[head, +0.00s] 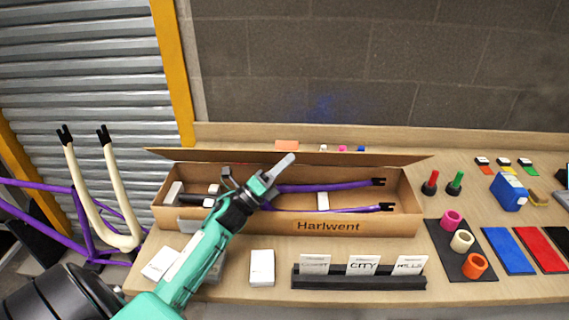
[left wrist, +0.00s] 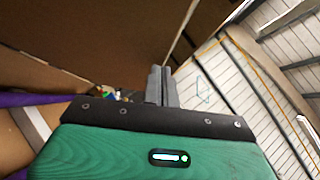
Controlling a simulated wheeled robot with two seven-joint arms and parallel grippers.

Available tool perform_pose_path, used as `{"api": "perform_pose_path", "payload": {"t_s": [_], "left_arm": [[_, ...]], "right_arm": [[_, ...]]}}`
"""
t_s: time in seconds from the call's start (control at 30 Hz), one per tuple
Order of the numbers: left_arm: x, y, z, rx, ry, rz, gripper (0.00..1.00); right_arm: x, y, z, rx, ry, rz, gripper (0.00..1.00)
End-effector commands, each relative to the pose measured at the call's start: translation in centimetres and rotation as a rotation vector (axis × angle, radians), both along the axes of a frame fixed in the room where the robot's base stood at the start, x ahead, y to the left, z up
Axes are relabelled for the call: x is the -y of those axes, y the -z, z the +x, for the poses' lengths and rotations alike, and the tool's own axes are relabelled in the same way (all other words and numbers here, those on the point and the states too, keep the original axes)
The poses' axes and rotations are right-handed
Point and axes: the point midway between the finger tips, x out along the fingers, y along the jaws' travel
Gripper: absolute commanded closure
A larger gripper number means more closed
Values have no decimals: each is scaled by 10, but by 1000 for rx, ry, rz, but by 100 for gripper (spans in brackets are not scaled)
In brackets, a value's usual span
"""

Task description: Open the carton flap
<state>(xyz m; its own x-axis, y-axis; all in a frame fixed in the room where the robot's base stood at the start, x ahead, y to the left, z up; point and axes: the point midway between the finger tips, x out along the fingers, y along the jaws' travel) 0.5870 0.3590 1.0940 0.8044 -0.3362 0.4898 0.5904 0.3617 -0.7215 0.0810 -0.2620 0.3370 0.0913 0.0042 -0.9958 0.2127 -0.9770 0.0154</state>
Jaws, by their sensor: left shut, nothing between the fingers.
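The long brown carton (head: 360,227) marked "Harlwent" stands on the bench, its top open. Its flap (head: 350,156) runs along the back edge and shows as a thin, nearly edge-on strip above the opening. Inside lie a purple fork (head: 330,186) and white pads. My left gripper (head: 285,163) is shut and empty, its fingertips over the back of the carton near the flap; I cannot tell whether they touch. In the left wrist view, the shut fingers (left wrist: 160,86) point toward brown cardboard (left wrist: 90,45) that fills the upper left. My right gripper is not in view.
A black card holder (head: 360,283) stands in front of the carton, beside a white box (head: 262,267). To the right are a dark mat with rings (head: 437,250), coloured pads (head: 508,250) and a blue box (head: 509,191). A cream fork (head: 85,195) stands at left.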

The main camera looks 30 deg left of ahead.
Motion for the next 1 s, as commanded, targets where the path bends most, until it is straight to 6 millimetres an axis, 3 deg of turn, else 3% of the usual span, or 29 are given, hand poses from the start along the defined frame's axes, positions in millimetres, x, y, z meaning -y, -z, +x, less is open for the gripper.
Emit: {"api": "perform_pose_path", "payload": {"t_s": [0.27,0.47,0.7,1.0], "left_arm": [[-5,-17,7,-51,1,-29,100],[-13,-37,21,-139,-1,-81,100],[-28,-57,44,-277,-2,-163,100],[-52,-74,84,-313,-1,-192,100]], "right_arm": [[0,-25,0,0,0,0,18],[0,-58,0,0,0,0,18],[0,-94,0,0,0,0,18],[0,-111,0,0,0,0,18]]}}
